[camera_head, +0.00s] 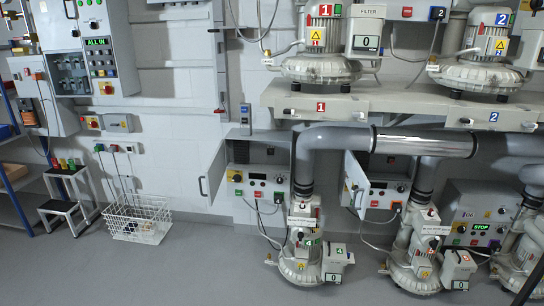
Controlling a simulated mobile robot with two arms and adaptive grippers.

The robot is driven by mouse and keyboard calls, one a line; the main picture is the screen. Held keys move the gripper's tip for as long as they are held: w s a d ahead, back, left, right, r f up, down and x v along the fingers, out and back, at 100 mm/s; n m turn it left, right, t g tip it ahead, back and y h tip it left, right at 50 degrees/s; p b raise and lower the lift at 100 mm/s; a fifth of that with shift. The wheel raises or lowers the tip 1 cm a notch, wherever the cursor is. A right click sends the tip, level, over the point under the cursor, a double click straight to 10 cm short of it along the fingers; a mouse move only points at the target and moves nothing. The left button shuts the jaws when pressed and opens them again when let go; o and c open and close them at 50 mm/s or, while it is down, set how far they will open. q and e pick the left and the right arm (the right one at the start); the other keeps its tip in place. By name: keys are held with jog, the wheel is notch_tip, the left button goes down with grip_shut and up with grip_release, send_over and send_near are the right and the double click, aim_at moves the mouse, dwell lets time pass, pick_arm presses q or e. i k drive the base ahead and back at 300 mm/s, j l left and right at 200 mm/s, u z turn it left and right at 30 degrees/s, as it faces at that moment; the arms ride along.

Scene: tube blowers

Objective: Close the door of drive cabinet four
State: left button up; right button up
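Neither of my grippers shows in the head view. A grey drive cabinet (258,191) hangs on the wall left of the large pipe, with knobs and a small display on its lower front. Its pale door (213,174) stands wide open to the left, with a dark handle on the outer edge. The floor blower (300,262) below it bears a 4, and cables run down to it. A second cabinet (388,194) to the right also has an open door (355,184). I cannot read a number on either cabinet.
A thick grey pipe (340,138) crosses in front of the cabinets' upper parts. A shelf (385,97) above carries blowers 1 and 2. A wire basket (139,218) and a step stool (66,198) stand at the left. The floor (190,270) in front is clear.

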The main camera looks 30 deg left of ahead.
aim_at(214, 172)
jog(key=k+j, duration=0.15)
jog(key=j, duration=0.35)
jog(key=k+j+u, duration=0.1)
jog(key=j, duration=0.45)
jog(key=k+j, duration=0.15)
jog(key=j, duration=0.35)
jog(key=k+j+u, duration=0.1)
jog(key=j, duration=0.45)
jog(key=k+j, duration=0.1)
jog(key=j, duration=0.45)
jog(key=k+j+u, duration=0.1)
jog(key=j, duration=0.45)
